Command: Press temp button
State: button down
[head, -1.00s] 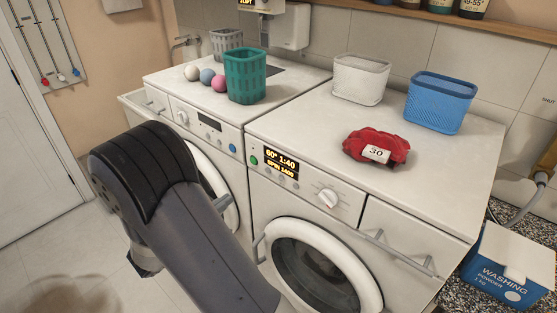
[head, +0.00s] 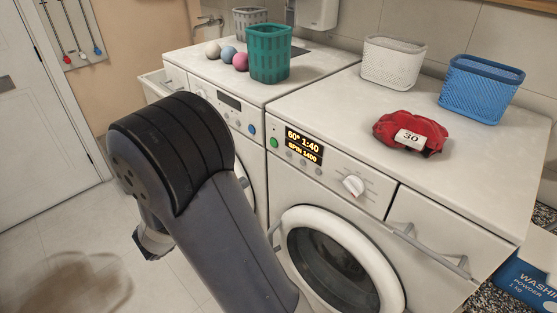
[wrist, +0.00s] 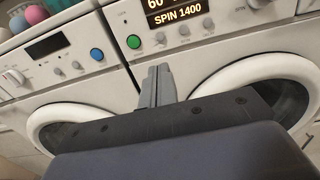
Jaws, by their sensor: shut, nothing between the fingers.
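The right washing machine (head: 330,187) has a lit display (head: 304,145) reading 60°, 1:40 and SPIN 1400. A green button (head: 274,142) is left of the display, and small grey buttons (head: 303,162) sit in a row below it. In the wrist view the green button (wrist: 133,41) and several grey buttons (wrist: 184,30) show under the display (wrist: 180,10). The arm hides the fingers in the head view.
A second machine (head: 205,85) with a blue button (head: 252,129) stands at left. A green basket (head: 269,55), coloured balls (head: 240,62), a white basket (head: 393,62), a blue basket (head: 480,90) and a red cloth (head: 395,130) marked 30 are on top. The round door (head: 335,265) is shut.

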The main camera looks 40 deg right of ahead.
aim_at(288, 154)
jog(key=d, duration=0.4)
jog(key=d+p, duration=0.1)
jog(key=d, duration=0.3)
jog(key=w+d+p, duration=0.1)
jog(key=d, duration=0.3)
jog(key=shift+d+r, duration=0.1)
jog(key=shift+d, duration=0.15)
jog(key=shift+d+p, duration=0.35)
jog(key=shift+d, duration=0.2)
jog(key=shift+d+b, duration=0.3)
jog(key=shift+d, duration=0.25)
jog(key=shift+w, duration=0.1)
jog(key=shift+r, duration=0.1)
